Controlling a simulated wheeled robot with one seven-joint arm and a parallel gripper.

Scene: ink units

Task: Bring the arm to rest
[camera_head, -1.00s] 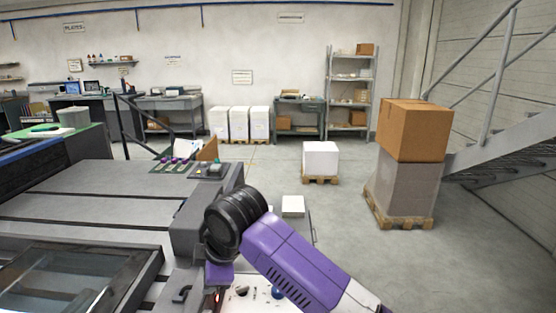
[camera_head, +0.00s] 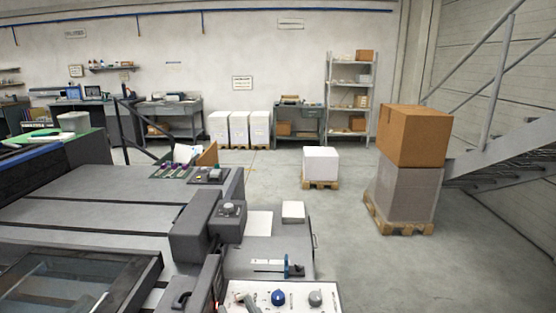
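My arm and gripper do not show in the head view now, so I cannot see whether the gripper is open or shut. The grey printing machine (camera_head: 95,213) fills the lower left. Beside it is a grey bench (camera_head: 262,255) with a white sheet (camera_head: 258,224), a small white block (camera_head: 293,211) and a blue-ended tool (camera_head: 293,266) on it. In front of the bench, a white panel (camera_head: 257,299) carries a blue knob (camera_head: 278,297) and a grey knob (camera_head: 315,298).
A brown carton (camera_head: 413,135) sits on a grey wrapped stack on a pallet (camera_head: 398,221) at the right, near the stairs. A white stack (camera_head: 321,161) stands on a pallet mid-floor. The concrete floor (camera_head: 345,230) between the bench and the carton is clear.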

